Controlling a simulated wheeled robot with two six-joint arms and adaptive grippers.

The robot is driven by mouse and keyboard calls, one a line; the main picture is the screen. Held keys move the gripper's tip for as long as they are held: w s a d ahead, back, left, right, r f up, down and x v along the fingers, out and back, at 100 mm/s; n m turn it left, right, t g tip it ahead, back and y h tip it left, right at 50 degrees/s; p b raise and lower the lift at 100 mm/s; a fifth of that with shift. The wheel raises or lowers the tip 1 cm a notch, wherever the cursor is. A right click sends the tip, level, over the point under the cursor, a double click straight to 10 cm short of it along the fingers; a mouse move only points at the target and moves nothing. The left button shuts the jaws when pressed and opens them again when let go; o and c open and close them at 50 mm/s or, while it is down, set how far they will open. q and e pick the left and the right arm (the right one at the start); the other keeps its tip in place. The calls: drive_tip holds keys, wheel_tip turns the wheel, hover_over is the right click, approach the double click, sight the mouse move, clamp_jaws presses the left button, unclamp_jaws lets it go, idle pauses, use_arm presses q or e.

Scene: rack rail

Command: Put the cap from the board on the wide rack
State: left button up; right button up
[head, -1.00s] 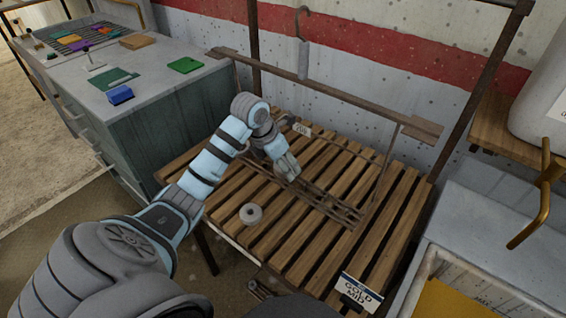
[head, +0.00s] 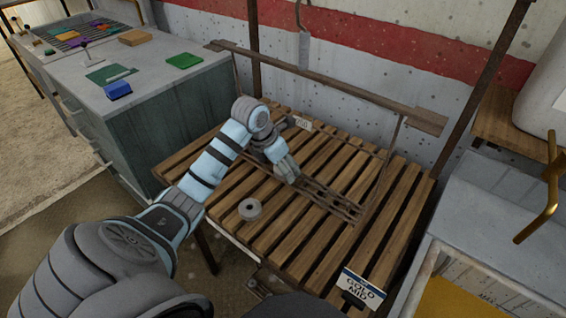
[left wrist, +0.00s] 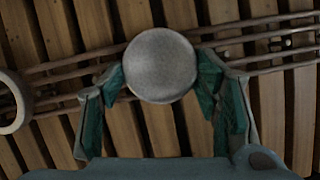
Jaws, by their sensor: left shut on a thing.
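My left gripper (head: 289,175) is low over the slatted wooden bench, beside the thin rails of a rack (head: 332,202) that lies across the slats. In the left wrist view my left gripper (left wrist: 162,92) is shut on a round grey cap (left wrist: 160,65), with a finger on each side of it. The rails and slats show beneath the cap; I cannot tell whether it touches them. In the head view the cap is hidden by the gripper. My right gripper is not in view.
A grey ring (head: 250,209) lies on the slats left of the rails. A wooden bar (head: 330,88) spans above the bench's back. A counter (head: 170,92) with small items is at the left.

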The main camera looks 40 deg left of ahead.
use_arm(q)
drive_tip(key=o, duration=1.2)
drive_tip(key=shift+o, duration=0.2)
drive_tip(key=v, duration=1.2)
drive_tip(key=shift+w, duration=0.1)
